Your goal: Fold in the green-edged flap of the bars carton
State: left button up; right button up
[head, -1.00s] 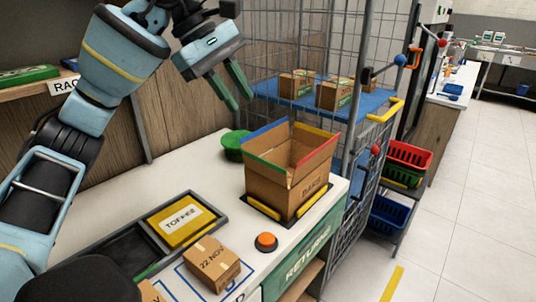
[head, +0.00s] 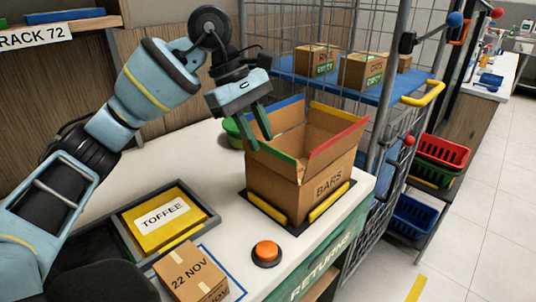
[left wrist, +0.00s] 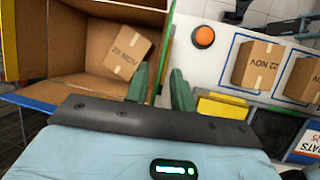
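The bars carton (head: 285,187) stands upright on the white counter with its top open. Its green-edged flap (head: 275,154), on the near left side, slants up and outward. It also shows in the left wrist view (left wrist: 62,92). The blue, yellow and red-edged flaps stand up too. My left gripper (head: 259,142) is at the left end of the green-edged flap, its fingers pointing down. In the left wrist view its fingers (left wrist: 161,95) are apart, with nothing clearly gripped; contact with the flap cannot be told. A small 20 NOV box (left wrist: 127,52) lies inside the carton. My right gripper is not in view.
An orange button (head: 266,252), a 22 NOV box (head: 190,274) and a tray with a yellow TOFFEE pack (head: 166,219) sit nearby. A green round object (head: 233,130) is behind the gripper. A wire cage with a blue shelf (head: 340,85) stands beyond.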

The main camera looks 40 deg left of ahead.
aim_at(268, 151)
pick_arm(q)
jog(key=shift+x, duration=2.55)
grip_shut()
